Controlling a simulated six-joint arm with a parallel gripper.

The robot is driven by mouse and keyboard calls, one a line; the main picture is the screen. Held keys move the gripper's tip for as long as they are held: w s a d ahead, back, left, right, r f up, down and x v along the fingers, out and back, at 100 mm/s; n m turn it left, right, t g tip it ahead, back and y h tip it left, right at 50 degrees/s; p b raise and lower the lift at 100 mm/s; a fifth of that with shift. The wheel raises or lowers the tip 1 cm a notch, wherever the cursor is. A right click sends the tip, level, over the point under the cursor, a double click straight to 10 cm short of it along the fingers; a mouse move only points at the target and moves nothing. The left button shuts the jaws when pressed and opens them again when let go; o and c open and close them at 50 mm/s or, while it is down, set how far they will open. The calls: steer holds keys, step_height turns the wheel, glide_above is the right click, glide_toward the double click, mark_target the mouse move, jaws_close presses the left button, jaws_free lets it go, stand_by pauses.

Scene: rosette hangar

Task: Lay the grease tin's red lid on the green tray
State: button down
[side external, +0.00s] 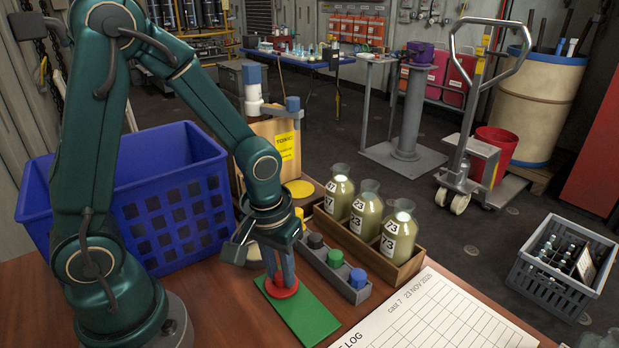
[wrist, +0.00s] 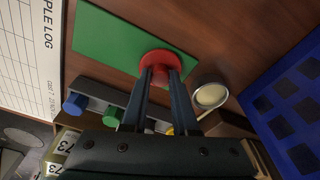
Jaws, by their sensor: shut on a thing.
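My gripper (side external: 283,279) points down and is shut on the red lid (side external: 281,290) by its raised middle. The lid is over the far left end of the flat green tray (side external: 312,320). In the wrist view, the lid (wrist: 160,60) overlaps the right end of the tray (wrist: 112,38). I cannot tell whether it touches the tray or is just above it. The open grease tin (wrist: 210,94), round and metal with pale grease inside, stands on the wood beside the lid. In the side view the tin (side external: 254,253) is partly hidden behind my gripper.
A grey rack (side external: 325,268) with black, green and blue knobs stands right of the tray. Behind it is a wooden crate (side external: 365,248) of labelled bottles. A blue basket (side external: 165,215) is at left. A log sheet (side external: 440,320) lies at front right.

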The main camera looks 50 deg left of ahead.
mark_target(277, 290)
steer(key=shift+f, duration=0.1)
steer(key=c, duration=0.7)
jaws_free()
steer(key=shift+s+d+r+m+t+h, duration=0.15)
steer(key=shift+s+r+m+t, duration=0.8)
steer(key=shift+r, duration=1.4)
steer(key=shift+s+d+r+m+t+h, duration=0.1)
steer(key=shift+s+d+r+m+t, duration=0.3)
steer(key=shift+s+r, duration=1.35)
steer(key=shift+s+d+r+m+t+h, duration=0.1)
steer(key=shift+s+r+m+t, duration=0.65)
steer(key=shift+r, duration=2.15)
steer(key=shift+w+a, duration=0.1)
steer(key=shift+w, duration=0.1)
